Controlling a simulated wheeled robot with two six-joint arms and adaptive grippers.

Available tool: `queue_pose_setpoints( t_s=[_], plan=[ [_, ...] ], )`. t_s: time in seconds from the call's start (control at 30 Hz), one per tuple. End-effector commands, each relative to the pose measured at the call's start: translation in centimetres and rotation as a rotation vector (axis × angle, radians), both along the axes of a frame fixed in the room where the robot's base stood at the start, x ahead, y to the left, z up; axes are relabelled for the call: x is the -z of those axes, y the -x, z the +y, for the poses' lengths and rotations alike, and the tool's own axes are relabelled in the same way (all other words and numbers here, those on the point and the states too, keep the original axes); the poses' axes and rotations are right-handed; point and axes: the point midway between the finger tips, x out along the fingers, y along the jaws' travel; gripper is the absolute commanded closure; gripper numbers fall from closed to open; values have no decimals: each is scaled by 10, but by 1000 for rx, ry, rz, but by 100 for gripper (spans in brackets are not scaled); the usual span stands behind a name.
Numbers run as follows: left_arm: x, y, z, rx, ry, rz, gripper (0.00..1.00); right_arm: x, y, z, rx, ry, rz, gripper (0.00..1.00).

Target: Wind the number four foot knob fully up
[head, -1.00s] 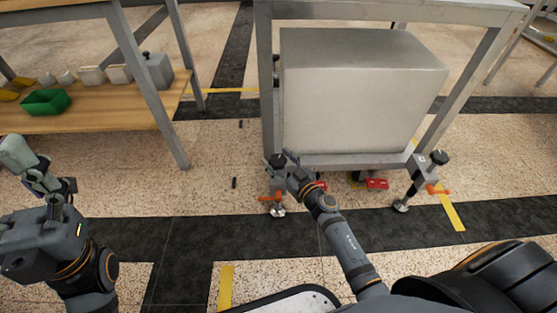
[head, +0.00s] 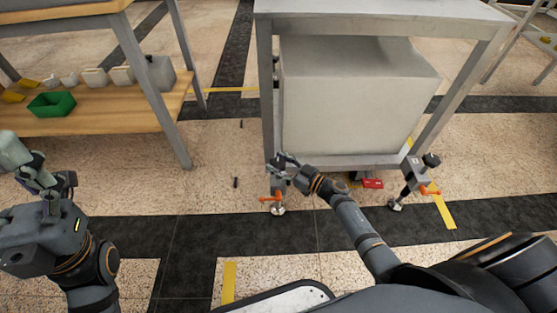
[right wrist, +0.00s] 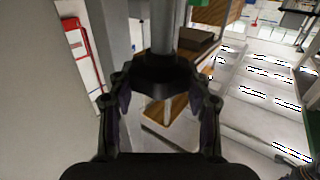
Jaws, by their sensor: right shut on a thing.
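My right gripper (head: 281,164) is at the near left leg of the grey frame, just above the orange-handled foot (head: 277,210). In the right wrist view, its two fingers stand on either side of a black foot knob (right wrist: 165,72) on a grey post, and the gripper is shut on it. The gripper mostly hides this knob in the head view. I see no number on it. A second black knob (head: 431,160) stands on the near right foot. My left gripper (head: 42,172) is at the left edge, away from the frame; its opening is unclear.
A big pale box (head: 350,100) fills the space inside the frame (head: 380,12). A red part (head: 373,184) lies low beneath it. A wooden bench shelf (head: 100,116) with a green bin (head: 51,104) stands left. Floor between bench and frame is mostly clear.

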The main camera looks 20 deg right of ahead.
Motion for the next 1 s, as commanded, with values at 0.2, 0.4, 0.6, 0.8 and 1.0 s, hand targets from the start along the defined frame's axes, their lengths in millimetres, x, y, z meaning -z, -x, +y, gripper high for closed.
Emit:
queue_pose_setpoints(
  t_s=[0.2,0.4,0.6,0.8,1.0],
  plan=[
    [2,-1,0,0,-1,6,27,0,0,1,0,-1,0,49],
    [2,-1,0,0,-1,7,27,0,0,1,1,-1,0,27],
    [2,-1,0,-1,-1,7,27,0,0,0,1,-1,-1,27],
    [2,-2,0,0,0,11,27,2,11,-9,2,3,2,27],
    [2,-2,0,-1,0,8,27,2,50,-38,-1,4,4,27]
  ],
)
